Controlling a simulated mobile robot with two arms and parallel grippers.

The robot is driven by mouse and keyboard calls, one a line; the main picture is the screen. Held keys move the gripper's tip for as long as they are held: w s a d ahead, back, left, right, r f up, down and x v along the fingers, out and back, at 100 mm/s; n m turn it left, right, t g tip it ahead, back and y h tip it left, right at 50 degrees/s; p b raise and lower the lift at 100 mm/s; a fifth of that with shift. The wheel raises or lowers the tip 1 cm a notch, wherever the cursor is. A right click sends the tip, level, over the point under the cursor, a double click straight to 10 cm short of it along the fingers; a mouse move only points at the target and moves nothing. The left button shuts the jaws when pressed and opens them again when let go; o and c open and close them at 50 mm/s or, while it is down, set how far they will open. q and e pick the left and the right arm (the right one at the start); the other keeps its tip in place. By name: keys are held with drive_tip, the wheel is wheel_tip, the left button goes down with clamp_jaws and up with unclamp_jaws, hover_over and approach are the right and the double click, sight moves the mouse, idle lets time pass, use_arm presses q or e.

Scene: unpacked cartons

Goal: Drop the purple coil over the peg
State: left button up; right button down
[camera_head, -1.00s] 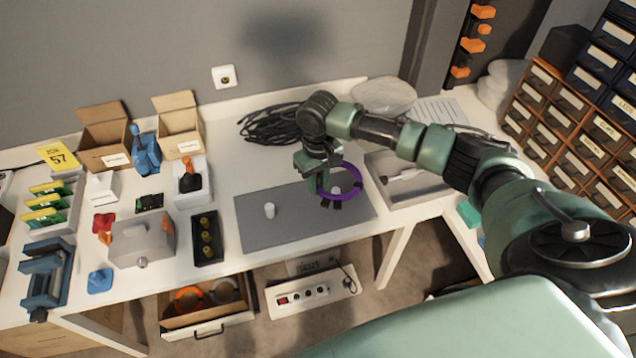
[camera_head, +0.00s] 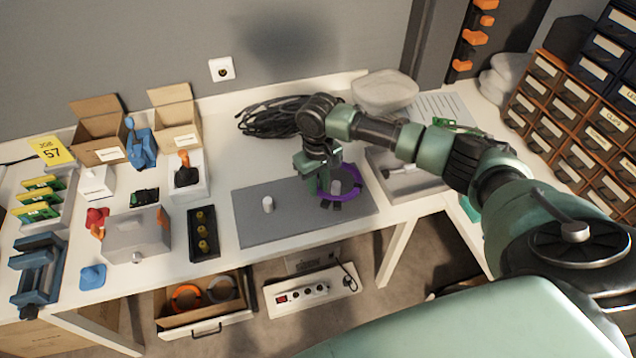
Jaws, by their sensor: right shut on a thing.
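The purple coil (camera_head: 357,181) is at the right part of the grey mat (camera_head: 290,226). My right gripper (camera_head: 329,202) is shut on the coil at its near left side, with the arm reaching in from the right. A short pale peg (camera_head: 336,187) shows through the coil's opening. I cannot tell whether the coil is around this peg or still above it. A second pale peg (camera_head: 267,204) stands bare on the left part of the mat. My left gripper is not in view.
A grey tray (camera_head: 404,186) with a tool lies right of the mat. Black cables (camera_head: 268,121) lie behind it. A black holder with yellow pieces (camera_head: 203,233) stands to the left. An open drawer (camera_head: 208,321) with an orange and a grey coil is below.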

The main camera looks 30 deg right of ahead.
drive_tip(key=shift+f+b, duration=0.7)
drive_tip(key=shift+f, duration=1.3)
drive_tip(key=c, duration=1.2)
unclamp_jaws()
drive_tip(key=shift+r, duration=3.9)
